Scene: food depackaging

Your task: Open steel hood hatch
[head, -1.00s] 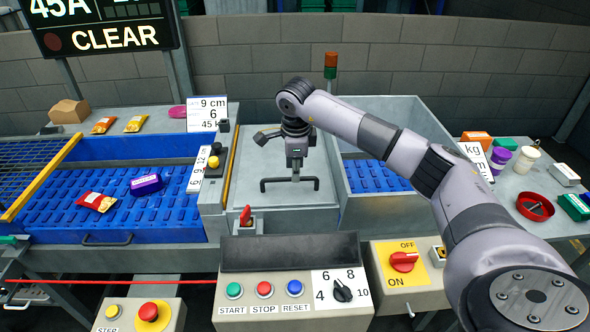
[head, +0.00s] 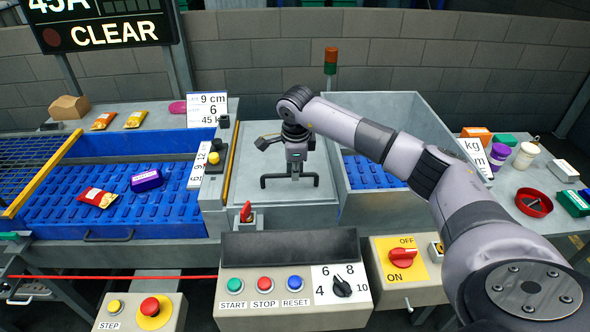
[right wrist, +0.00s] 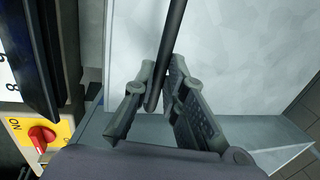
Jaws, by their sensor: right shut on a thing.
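The steel hood hatch (head: 270,152) is a flat grey panel in the middle of the head view, lying level between the blue belt and the grey bin. A dark bar handle (head: 268,182) stands near its front edge. My right gripper (head: 295,170) reaches down over the hatch and is shut on the handle. In the right wrist view the dark handle bar (right wrist: 172,45) runs between the fingers of the right gripper (right wrist: 160,90). The pale hatch surface (right wrist: 235,60) lies behind it. My left gripper is not in view.
A control box (head: 292,284) with buttons and a dial stands in front of the hatch. A red lever (head: 246,212) is at the hatch's front left. A blue belt (head: 60,208) with packets is left, a grey-walled bin (head: 385,207) right. A yellow switch box (head: 405,268) is front right.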

